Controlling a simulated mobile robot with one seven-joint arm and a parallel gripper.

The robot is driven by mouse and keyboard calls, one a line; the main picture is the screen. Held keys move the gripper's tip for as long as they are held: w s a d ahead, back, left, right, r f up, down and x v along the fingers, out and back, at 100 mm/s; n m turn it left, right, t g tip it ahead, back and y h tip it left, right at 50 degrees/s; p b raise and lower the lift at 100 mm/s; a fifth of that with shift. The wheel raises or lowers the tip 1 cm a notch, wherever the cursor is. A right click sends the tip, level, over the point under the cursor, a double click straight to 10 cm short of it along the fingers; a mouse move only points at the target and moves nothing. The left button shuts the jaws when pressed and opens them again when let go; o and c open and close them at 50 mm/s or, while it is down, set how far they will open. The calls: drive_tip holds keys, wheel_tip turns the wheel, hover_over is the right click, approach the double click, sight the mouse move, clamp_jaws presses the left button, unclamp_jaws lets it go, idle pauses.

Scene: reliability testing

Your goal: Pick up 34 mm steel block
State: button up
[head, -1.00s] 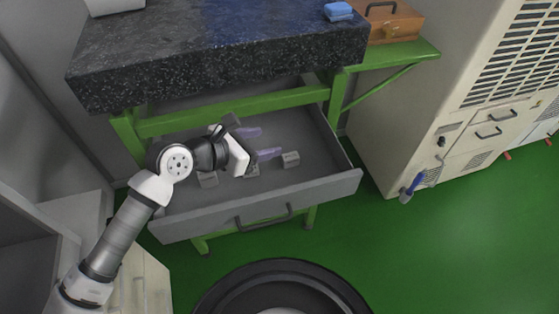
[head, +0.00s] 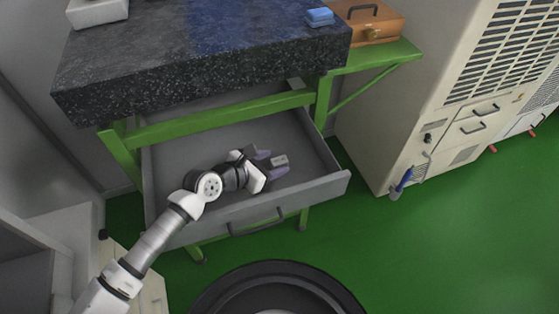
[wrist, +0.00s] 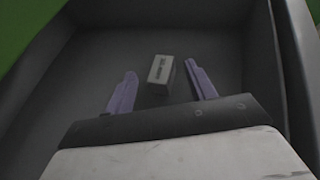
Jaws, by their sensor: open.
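A small grey metal block (head: 281,160) lies on the floor of the open drawer (head: 320,190). In the wrist view the block (wrist: 161,70) shows a pale face with dark markings too small to read. My gripper (head: 273,163) is inside the drawer with its two purple fingers open. In the wrist view the open fingers (wrist: 161,80) point toward the block, which appears between them near their tips. Nothing is held. I cannot tell the exact height of the fingers above the drawer floor.
The drawer walls surround my gripper, and a dark stone slab (head: 200,60) on a green frame (head: 220,112) overhangs the back. A blue object (head: 320,16) lies on the slab. A wooden box (head: 372,20) stands beside it. A cream cabinet (head: 410,110) stands right.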

drive_tip(key=shift+w+d+f, duration=0.2)
drive_tip(key=shift+w+d, duration=0.05)
drive_tip(key=shift+d, duration=0.1)
clamp_jaws()
idle(0.3)
